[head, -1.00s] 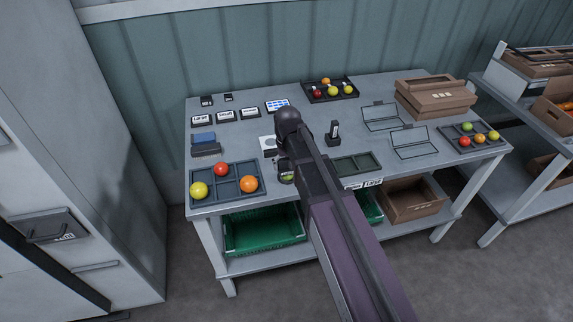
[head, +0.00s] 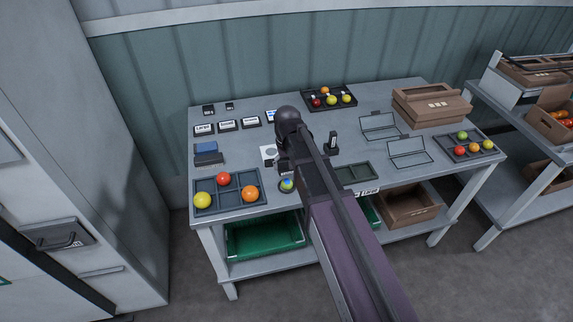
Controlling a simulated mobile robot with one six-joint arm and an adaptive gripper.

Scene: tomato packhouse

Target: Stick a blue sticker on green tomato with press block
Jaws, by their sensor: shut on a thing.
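A green tomato (head: 287,187) sits near the table's front edge, just right of the left tray. A blue patch, like a sticker, shows on its top. My gripper (head: 286,171) is just above the tomato, pointing down and shut on a small dark block, which I take as the press block. My arm hides most of the jaws and the block. A small gap seems to separate block and tomato, but this is hard to tell. The blue sticker sheet (head: 271,115) lies at the back, partly hidden by my arm.
A divided tray (head: 227,193) with red, yellow and orange tomatoes is at the left. An empty tray (head: 356,172) lies right of my arm. An upright black object (head: 332,142), two open clear boxes (head: 380,127) and a cardboard box (head: 432,104) stand farther right.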

